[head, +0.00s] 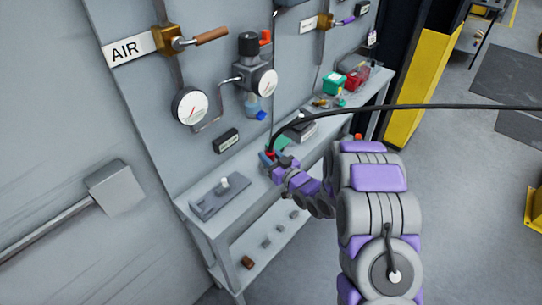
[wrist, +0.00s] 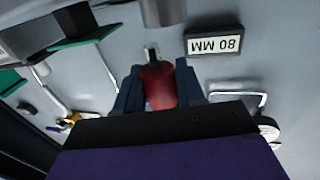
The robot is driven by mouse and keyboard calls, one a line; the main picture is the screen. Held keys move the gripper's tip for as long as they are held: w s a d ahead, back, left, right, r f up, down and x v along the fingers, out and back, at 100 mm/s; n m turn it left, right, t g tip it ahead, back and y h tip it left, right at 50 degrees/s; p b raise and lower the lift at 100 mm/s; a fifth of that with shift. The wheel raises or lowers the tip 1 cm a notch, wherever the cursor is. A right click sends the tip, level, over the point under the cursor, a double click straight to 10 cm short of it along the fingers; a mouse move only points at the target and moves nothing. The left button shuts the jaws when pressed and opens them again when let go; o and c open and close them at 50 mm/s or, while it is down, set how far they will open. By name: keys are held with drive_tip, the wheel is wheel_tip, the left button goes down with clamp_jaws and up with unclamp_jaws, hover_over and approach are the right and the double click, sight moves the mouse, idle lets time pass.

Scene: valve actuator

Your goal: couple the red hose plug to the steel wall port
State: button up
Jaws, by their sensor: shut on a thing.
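The red hose plug (wrist: 158,86) is between the two dark fingers of my gripper (wrist: 160,92) in the wrist view, its small metal tip pointing to the picture's top. In the head view my gripper (head: 271,159) is low at the wall panel, above the bench, with a bit of red plug (head: 270,153) showing. A grey metal cylinder (wrist: 163,10), perhaps the steel wall port, is cut off at the top of the wrist view, beyond the plug tip. A gap shows between them in the picture. I cannot make out the port in the head view.
A black hose (head: 420,106) arches from my gripper to the right edge. A label (head: 226,141) is on the wall close by; it reads 80 MM upside down in the wrist view (wrist: 214,43). Gauges (head: 190,106) sit above. The bench (head: 190,196) holds a grey block (head: 222,196) and several items.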

drive_tip(key=shift+a, duration=1.5)
drive_tip(key=shift+d, duration=0.35)
drive_tip(key=shift+f, duration=0.1)
drive_tip(key=shift+a+f, duration=0.3)
drive_tip(key=shift+f, duration=0.1)
drive_tip(key=shift+d+f, duration=0.15)
drive_tip(key=shift+r+p, duration=0.25)
drive_tip(key=shift+p, duration=0.05)
drive_tip(key=shift+d+p, duration=0.35)
drive_tip(key=shift+p, duration=0.05)
idle(1.6)
drive_tip(key=shift+f+b, duration=0.35)
drive_tip(key=shift+f, duration=0.9)
